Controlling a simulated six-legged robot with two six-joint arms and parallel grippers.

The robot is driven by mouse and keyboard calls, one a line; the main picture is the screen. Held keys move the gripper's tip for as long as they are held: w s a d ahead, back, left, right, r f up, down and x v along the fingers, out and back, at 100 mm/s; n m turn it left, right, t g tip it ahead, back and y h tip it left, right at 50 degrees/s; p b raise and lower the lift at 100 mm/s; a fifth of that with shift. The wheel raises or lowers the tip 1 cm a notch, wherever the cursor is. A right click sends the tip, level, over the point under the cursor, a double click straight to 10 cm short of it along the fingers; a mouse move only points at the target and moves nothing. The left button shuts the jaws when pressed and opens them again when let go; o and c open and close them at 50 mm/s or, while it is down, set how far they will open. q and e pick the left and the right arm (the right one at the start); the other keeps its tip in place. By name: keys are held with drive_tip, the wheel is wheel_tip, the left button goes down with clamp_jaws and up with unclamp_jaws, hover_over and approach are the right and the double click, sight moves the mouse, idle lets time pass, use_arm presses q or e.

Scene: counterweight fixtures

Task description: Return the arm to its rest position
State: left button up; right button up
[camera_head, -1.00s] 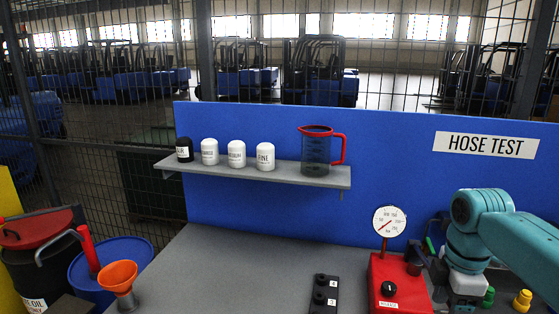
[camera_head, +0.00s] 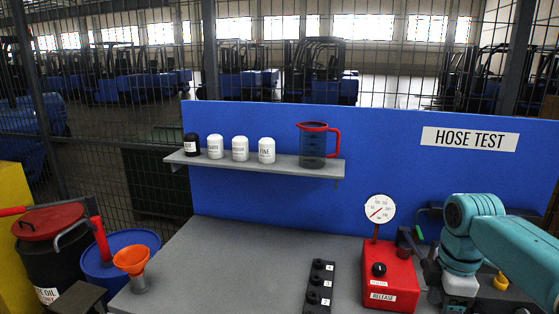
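My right arm (camera_head: 500,235), teal, comes in from the right edge and bends down at the wrist. Its pale wrist end (camera_head: 460,285) is low at the right, beside the red gauge box (camera_head: 390,278). The fingers of my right gripper are not clear against the dark parts there, and I cannot tell whether they hold anything. The red box carries a round white dial (camera_head: 379,209) on a post, a black knob and a RELEASE label. My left arm and gripper are out of view.
A black block with numbered sockets (camera_head: 319,285) lies left of the red box. A shelf (camera_head: 255,165) holds several capped containers and a red-handled jug (camera_head: 313,146). An orange funnel (camera_head: 131,260) and drums stand at the left. The grey bench (camera_head: 240,260) is clear mid-left.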

drive_tip(key=s+a+f+m+y, duration=0.25)
drive_tip(key=a+f, duration=0.35)
drive_tip(key=f, duration=0.8)
drive_tip(key=s+a+f+m+y, duration=0.1)
drive_tip(key=a+f+m, duration=0.4)
drive_tip(key=f, duration=0.8)
drive_tip(key=s+a+f+m, duration=0.3)
drive_tip(key=s+f+m, duration=0.2)
drive_tip(key=s, duration=0.4)
drive_tip(key=s+a+f+m, duration=0.4)
drive_tip(key=s+f, duration=0.3)
drive_tip(key=s, duration=0.2)
drive_tip(key=shift+m, duration=0.45)
